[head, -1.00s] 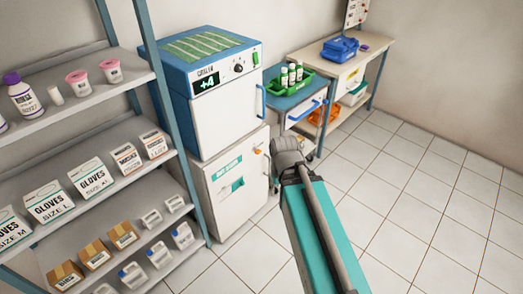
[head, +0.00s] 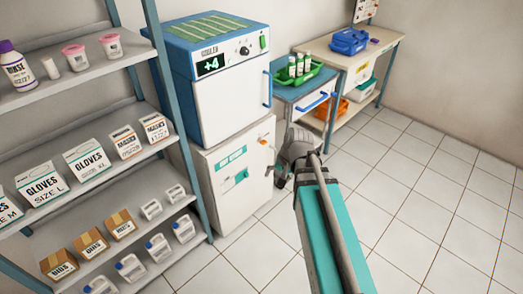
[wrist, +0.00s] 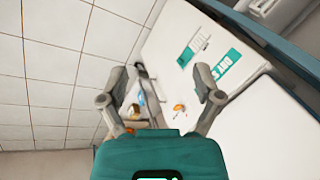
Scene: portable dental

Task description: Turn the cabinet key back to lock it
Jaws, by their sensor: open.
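The white cabinet (head: 230,185) with a teal label stands under the cooler. A small orange key-like piece (head: 262,141) sits near the upper right of its door front. In the wrist view the cabinet door (wrist: 200,90) lies ahead on the right, and the orange piece (wrist: 179,108) shows on it between my fingers, nearer the right one. Its exact turn is too small to tell. My gripper (wrist: 160,84) is open and empty, apart from the door. In the head view my gripper (head: 284,172) is just right of the cabinet, partly hidden by my wrist.
The cooler (head: 235,95) sits on the cabinet. A stocked shelf rack (head: 165,90) stands on the left. A blue-topped cart (head: 300,92) with a green tray (head: 312,72) and a bench (head: 375,48) stand behind. The tiled floor (head: 440,190) at right is clear.

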